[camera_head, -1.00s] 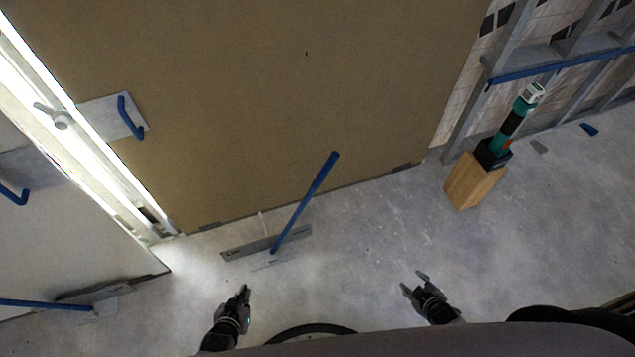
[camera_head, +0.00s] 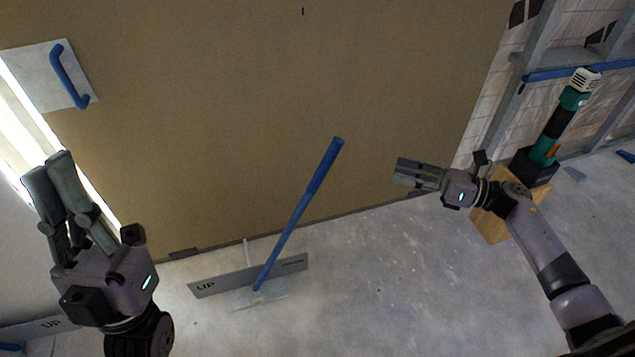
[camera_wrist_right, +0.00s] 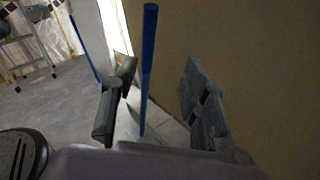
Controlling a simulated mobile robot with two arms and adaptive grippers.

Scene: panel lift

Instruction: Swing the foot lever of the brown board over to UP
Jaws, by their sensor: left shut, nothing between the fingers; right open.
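The brown board (camera_head: 250,90) stands upright across the head view. Its foot lever (camera_head: 300,207) is a long blue bar, leaning up and to the right from a grey foot plate (camera_head: 230,280). The plate reads UP at its left end; the mark at its right end is too small to read. My right gripper (camera_head: 402,172) is open, apart from the lever and to its right. In the right wrist view the lever (camera_wrist_right: 148,70) shows beyond and between the open fingers (camera_wrist_right: 155,75). My left gripper (camera_head: 47,168) is shut and empty, left of the lever.
A grey plate with a blue handle (camera_head: 68,75) is on the board's upper left. A wooden block (camera_head: 491,228) carrying a green and black tool (camera_head: 553,130) stands behind my right arm. Floor before the lever is clear.

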